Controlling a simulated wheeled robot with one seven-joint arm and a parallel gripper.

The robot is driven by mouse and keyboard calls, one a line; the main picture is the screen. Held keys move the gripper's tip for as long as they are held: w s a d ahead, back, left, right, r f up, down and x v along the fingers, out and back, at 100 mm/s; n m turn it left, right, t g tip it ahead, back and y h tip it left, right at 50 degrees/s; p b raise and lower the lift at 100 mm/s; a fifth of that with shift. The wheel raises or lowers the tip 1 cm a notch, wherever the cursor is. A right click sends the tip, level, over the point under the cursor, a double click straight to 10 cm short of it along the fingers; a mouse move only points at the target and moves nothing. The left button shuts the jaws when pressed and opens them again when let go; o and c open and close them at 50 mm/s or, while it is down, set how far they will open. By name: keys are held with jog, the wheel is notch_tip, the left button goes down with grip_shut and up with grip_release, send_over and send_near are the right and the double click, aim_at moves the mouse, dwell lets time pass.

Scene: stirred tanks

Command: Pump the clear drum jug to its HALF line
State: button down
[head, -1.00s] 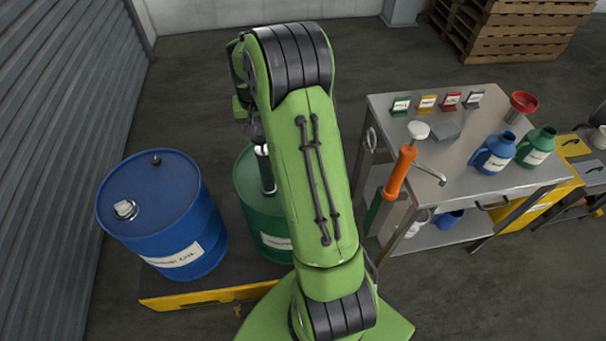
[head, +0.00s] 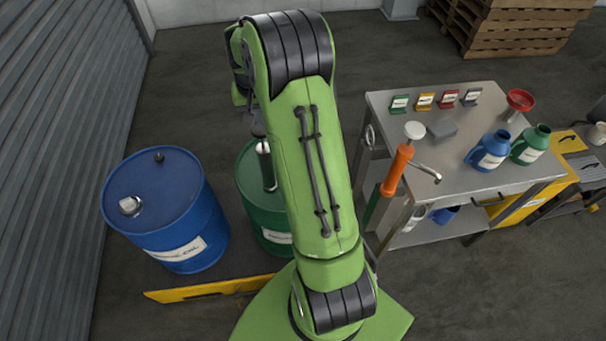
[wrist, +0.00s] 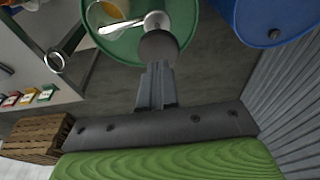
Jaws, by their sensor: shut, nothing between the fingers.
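In the wrist view my gripper (wrist: 156,72) is shut and empty. Its fingertips are right at a dark round knob (wrist: 158,47) on top of a pump; I cannot tell whether they touch. The pump, with a pale spout (wrist: 122,26), stands on the green drum (wrist: 133,50). Under the spout is a round rim with amber inside (wrist: 103,14), cut by the frame top; it may be the clear jug, and no HALF line is readable.
A blue drum (head: 160,210) stands left of the green one, near a corrugated wall. On the right a steel table (head: 455,185) carries blue (head: 489,152) and green (head: 531,146) jugs, a red funnel (head: 520,100) and small cards. An orange pump (head: 396,170) is at its left edge.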

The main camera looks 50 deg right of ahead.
aim_at(260, 130)
jog(key=shift+f, duration=0.2)
jog(key=shift+f+b, duration=3.05)
jog(key=shift+f, duration=0.65)
jog(key=shift+r+p, duration=3)
jog(key=shift+r, duration=0.9)
jog(key=shift+f, duration=0.1)
jog(key=shift+f+b, duration=1)
jog(key=shift+f, duration=0.15)
jog(key=shift+r+p, duration=1)
jog(key=shift+r, duration=0.25)
